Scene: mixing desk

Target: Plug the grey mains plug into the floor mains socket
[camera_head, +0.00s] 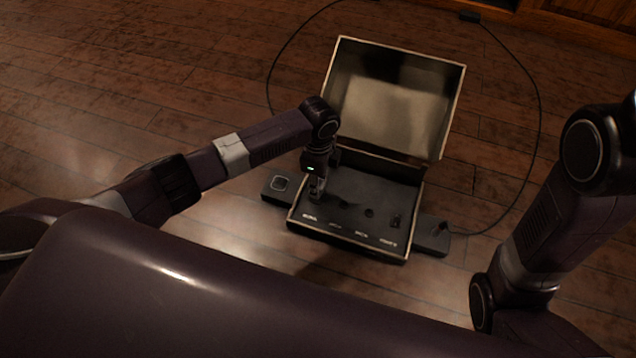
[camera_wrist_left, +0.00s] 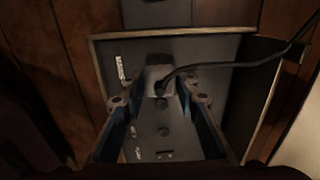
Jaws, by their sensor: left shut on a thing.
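My left gripper (camera_head: 317,190) is shut on the grey plug (camera_wrist_left: 158,72), which sits between its fingers in the left wrist view, with a black cable (camera_wrist_left: 215,65) leading off to the right. In the head view it points down at the left end of the panel in an open dark box (camera_head: 345,236) on the floor. The panel has a row of small fittings and white labels. Whether the plug touches the panel I cannot tell.
The raised lid (camera_head: 395,95) stands behind the panel. My right arm is at the right. Wooden floor at the left is clear.

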